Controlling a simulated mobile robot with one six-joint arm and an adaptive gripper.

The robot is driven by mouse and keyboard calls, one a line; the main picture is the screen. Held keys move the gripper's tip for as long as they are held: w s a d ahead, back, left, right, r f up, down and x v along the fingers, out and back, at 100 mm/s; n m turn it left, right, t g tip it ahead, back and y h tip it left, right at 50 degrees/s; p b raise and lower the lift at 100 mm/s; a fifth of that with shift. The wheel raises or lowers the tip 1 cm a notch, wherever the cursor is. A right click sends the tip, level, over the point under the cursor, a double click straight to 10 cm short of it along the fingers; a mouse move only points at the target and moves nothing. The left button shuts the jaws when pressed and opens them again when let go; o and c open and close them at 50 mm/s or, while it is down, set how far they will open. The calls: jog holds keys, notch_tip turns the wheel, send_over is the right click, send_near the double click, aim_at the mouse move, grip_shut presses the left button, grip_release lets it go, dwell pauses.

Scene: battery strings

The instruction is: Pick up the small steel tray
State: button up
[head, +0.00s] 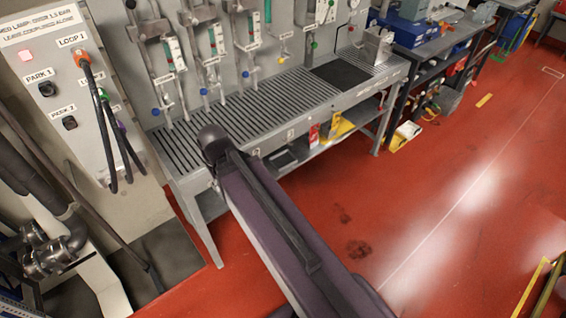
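I cannot make out the small steel tray with certainty. A dark, shallow tray-like item (289,158) lies on the lower shelf of the slatted bench (250,112), but its material is unclear. A small grey metal holder (375,45) stands on the bench's far right end, beside a black mat (341,74). My arm reaches from the bottom edge up to the bench front and covers part of it. My gripper does not show, so its state and any contact are hidden.
Gauges and valves hang on the wall panel behind the bench. A grey panel with cables (73,80) stands at left, above pipework (50,250). Yellow and red items (340,127) sit on the lower shelf. The red floor (440,200) at right is largely clear.

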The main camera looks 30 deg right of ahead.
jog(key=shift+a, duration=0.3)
